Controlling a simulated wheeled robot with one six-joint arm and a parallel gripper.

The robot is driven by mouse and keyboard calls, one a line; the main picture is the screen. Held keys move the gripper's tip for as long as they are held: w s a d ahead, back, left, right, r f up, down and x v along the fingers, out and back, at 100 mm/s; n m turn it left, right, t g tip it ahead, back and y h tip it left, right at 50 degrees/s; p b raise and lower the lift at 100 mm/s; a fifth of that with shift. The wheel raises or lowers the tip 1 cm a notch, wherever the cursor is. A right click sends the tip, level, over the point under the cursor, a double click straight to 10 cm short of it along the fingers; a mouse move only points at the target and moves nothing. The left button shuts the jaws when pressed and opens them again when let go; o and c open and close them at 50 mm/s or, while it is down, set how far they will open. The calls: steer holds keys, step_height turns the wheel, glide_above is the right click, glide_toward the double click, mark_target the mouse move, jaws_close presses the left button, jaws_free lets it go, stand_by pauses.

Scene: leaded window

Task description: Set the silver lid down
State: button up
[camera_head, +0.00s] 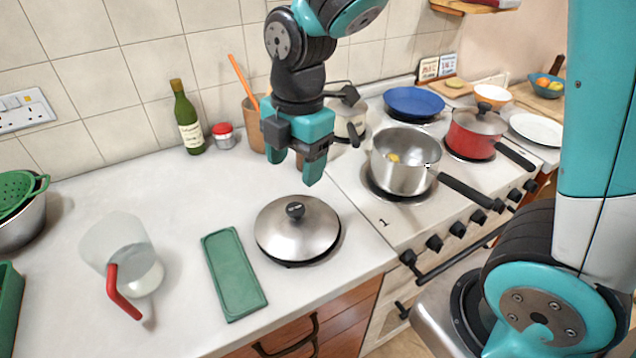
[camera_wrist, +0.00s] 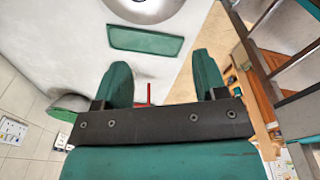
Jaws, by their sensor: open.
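The silver lid (camera_head: 285,235) with its black knob (camera_head: 295,210) lies flat on the white worktop, knob up, near the front edge beside the stove. Its rim also shows at the top of the wrist view (camera_wrist: 145,10). My gripper (camera_head: 294,168) is open and empty above the lid, with a clear gap between its fingertips and the knob. In the wrist view my gripper (camera_wrist: 163,78) has its two green fingers apart with nothing between them. The silver saucepan (camera_head: 398,178) stands uncovered on the stove, with something yellow inside.
A green tray (camera_head: 233,275) lies just left of the lid. A bottle (camera_head: 187,120), a red-capped jar (camera_head: 224,136) and a utensil pot (camera_head: 252,125) stand behind. A red pot (camera_head: 470,138) is on the stove.

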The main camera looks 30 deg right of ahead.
steer(key=s+a+r+m+y, duration=0.1)
steer(key=s+r+m, duration=0.2)
steer(key=s+m, duration=0.4)
steer(key=s+a+r+m+y, duration=0.2)
steer(key=s+r+m, duration=0.1)
steer(key=s+m, duration=0.4)
steer(key=shift+s+m, duration=0.3)
steer(key=shift+m, duration=0.4)
